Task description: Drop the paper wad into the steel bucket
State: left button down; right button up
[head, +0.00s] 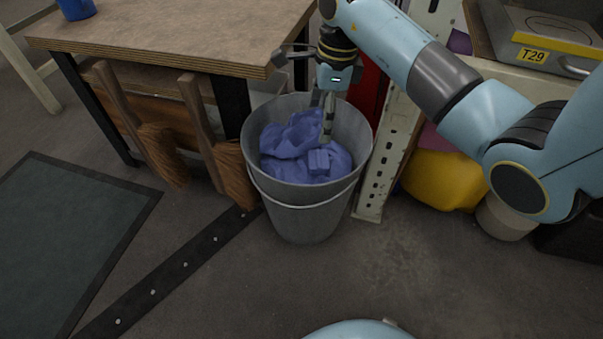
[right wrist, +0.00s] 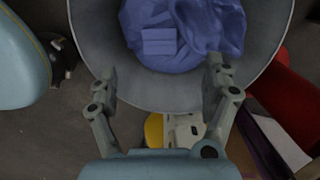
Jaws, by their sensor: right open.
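The steel bucket (head: 305,215) stands upright on the floor by the table corner. Crumpled blue material (head: 292,135) lies inside it. A small, blocky blue piece (head: 319,161) rests on this material inside the rim; it looks like the paper wad, in the same blue. In the right wrist view the blue piece (right wrist: 158,41) lies ahead of the fingers, inside the bucket (right wrist: 150,92). My right gripper (head: 323,118) points down over the bucket mouth. Its fingers (right wrist: 162,70) are spread with nothing between them. My left gripper is not in view.
A perforated pale post (head: 375,185) and a yellow container (head: 445,178) stand right of the bucket. A dark mat (head: 65,225) lies at left.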

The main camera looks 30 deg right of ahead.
notch_tip(320, 180, up, 6)
jog(key=shift+s+d+r, duration=0.15)
jog(key=shift+d+r, duration=0.1)
